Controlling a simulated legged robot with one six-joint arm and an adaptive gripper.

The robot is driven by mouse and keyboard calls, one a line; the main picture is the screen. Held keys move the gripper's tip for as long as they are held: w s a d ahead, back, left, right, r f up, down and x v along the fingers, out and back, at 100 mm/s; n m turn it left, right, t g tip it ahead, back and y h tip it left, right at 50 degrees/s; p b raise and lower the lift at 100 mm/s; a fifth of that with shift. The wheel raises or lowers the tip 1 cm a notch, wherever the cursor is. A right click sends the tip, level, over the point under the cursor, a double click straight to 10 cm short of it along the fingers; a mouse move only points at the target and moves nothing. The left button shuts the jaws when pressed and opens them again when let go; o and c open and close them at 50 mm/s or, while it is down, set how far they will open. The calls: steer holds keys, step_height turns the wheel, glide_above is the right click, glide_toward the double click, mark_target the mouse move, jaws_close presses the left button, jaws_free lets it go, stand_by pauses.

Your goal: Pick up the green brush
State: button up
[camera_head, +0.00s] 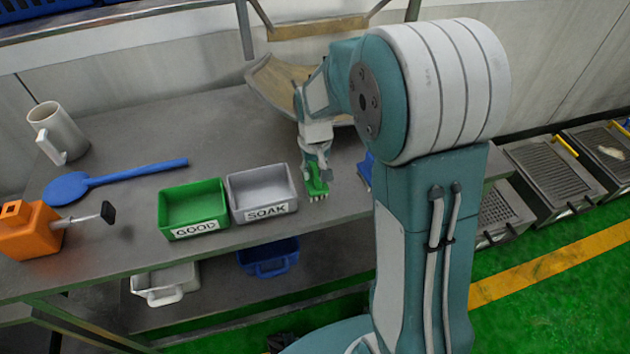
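The green brush (316,188) is on or just above the grey metal table, right of the grey bin marked SOAK. Its pale bristles point down. My gripper (317,172) points down directly over the brush, with its fingers at the brush's upper part. The picture is too small to tell whether the fingers are closed on it or only around it. Whether the bristles touch the table is also unclear.
A green bin (193,208) marked GOOD and the grey SOAK bin (262,192) stand left of the brush. A blue object (365,168) is partly hidden behind my arm. A blue paddle (115,179), white mug (58,132) and orange device (28,230) lie farther left.

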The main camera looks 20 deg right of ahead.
jaws_close()
steer(key=shift+r, duration=0.45)
step_height(320, 180, up, 3)
steer(key=shift+f, duration=0.2)
steer(key=s+r, duration=0.9)
steer(key=s, duration=0.5)
steer(key=shift+r, duration=0.3)
